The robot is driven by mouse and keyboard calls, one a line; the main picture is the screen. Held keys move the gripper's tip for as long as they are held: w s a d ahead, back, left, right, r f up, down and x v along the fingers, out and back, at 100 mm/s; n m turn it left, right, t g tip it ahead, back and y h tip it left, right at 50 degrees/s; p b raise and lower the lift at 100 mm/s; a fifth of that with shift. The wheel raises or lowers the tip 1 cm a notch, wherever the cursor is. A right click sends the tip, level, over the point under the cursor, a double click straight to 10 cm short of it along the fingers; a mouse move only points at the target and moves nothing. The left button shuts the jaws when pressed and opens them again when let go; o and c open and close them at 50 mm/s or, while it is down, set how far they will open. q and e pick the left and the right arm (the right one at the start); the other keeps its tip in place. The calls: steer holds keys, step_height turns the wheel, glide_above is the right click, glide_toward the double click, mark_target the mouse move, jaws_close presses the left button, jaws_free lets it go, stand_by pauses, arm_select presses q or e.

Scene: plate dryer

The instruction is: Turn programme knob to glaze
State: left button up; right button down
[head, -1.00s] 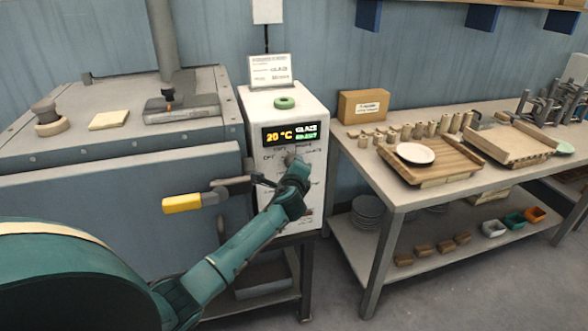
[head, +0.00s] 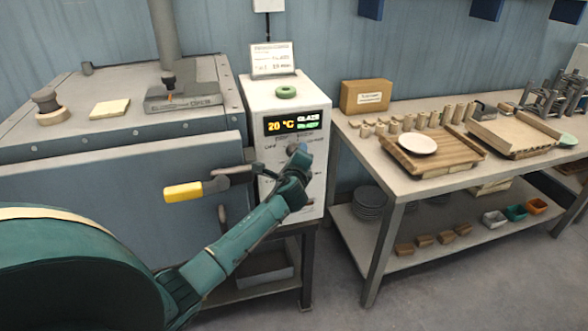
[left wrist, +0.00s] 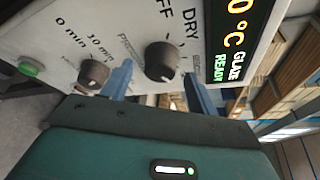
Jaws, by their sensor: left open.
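The programme knob (left wrist: 163,62) is a dark round knob on the white control panel (left wrist: 120,25), beside the printed words OFF and DRY. The display (left wrist: 232,50) reads GLAZE and READY, and in the head view the display (head: 293,123) also shows 20 °C. My left gripper (left wrist: 157,58) is open, with one blue finger on each side of the programme knob. I cannot tell whether the fingers touch it. In the head view my left gripper (head: 300,155) is in front of the panel and hides most of the knobs. My right gripper is out of view.
A second dark knob (left wrist: 93,72) with minute marks and a green button (left wrist: 32,68) are on the same panel. A yellow-gripped handle (head: 185,191) juts out left of my arm. A green ring (head: 286,92) lies on the control box. A table (head: 400,187) with trays stands right.

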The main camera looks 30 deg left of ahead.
arm_select(q)
steer(key=v, duration=1.2)
steer(key=shift+s+d+b, duration=0.2)
steer(key=shift+b, duration=0.15)
steer(key=s+d+f+n+g+h, duration=0.1)
steer(key=s+d+f+n+h, duration=0.15)
steer(key=s+d+f, duration=0.4)
steer(key=s+d+f+n+g+h, duration=0.1)
steer(key=s+d+f+n+h, duration=0.2)
steer(key=f, duration=0.6)
steer(key=s+d+f+n+h, duration=0.2)
steer(key=s+d+f+n, duration=0.2)
steer(key=s, duration=0.3)
steer(key=s+d+f+n+g+h, duration=0.1)
steer(key=s+d+f+n+h, duration=0.2)
steer(key=s+d+n, duration=0.2)
steer(key=shift+s+f+n+g, duration=0.3)
steer(key=shift+s+f+n, duration=0.1)
steer(key=shift+s, duration=0.8)
